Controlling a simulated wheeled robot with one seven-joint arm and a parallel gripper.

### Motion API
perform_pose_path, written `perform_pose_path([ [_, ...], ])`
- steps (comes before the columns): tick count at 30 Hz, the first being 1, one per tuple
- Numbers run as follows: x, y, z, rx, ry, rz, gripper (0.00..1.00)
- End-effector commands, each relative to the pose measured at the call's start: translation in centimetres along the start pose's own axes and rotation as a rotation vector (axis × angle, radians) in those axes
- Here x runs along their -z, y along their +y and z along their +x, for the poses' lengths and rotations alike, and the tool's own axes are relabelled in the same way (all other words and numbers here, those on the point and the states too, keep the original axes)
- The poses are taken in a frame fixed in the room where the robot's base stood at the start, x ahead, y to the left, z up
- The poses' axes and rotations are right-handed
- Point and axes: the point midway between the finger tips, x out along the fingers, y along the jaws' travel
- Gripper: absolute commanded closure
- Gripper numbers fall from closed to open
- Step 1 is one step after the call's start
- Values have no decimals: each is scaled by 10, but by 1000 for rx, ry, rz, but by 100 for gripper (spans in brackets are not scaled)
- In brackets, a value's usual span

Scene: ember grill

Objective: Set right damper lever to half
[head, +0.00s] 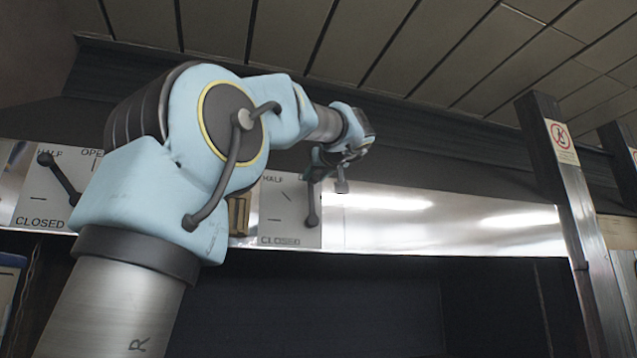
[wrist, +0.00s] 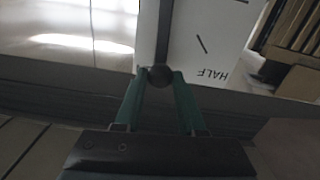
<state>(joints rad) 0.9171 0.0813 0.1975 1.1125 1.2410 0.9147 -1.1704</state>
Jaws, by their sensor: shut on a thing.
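The right damper lever (head: 313,205) is a dark rod on a white plate (head: 283,232) marked HALF and CLOSED. It stands about upright, to the right of the diagonal HALF tick. My gripper (head: 325,168) is at the lever's upper end. In the wrist view the plate is upside down, and the green fingers of my gripper (wrist: 160,82) are shut on the lever's round knob (wrist: 159,74). The lever's rod (wrist: 164,35) runs up from the knob, apart from the HALF tick. The plate's top right corner is hidden behind my gripper in the head view.
A second damper lever (head: 60,178) on the left plate points up-left toward HALF. My arm covers part of that plate. A dark post (head: 565,190) with a warning sign stands at the right. Shiny metal panel (head: 440,222) lies clear right of the right plate.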

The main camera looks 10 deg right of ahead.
Motion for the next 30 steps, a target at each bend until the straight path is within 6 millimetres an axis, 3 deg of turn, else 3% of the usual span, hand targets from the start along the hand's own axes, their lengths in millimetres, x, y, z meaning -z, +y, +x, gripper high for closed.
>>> perform_pose_path([
  [15,-16,-45,0,2,5,-411,100],
  [30,-25,-67,0,2,1,-672,100],
])
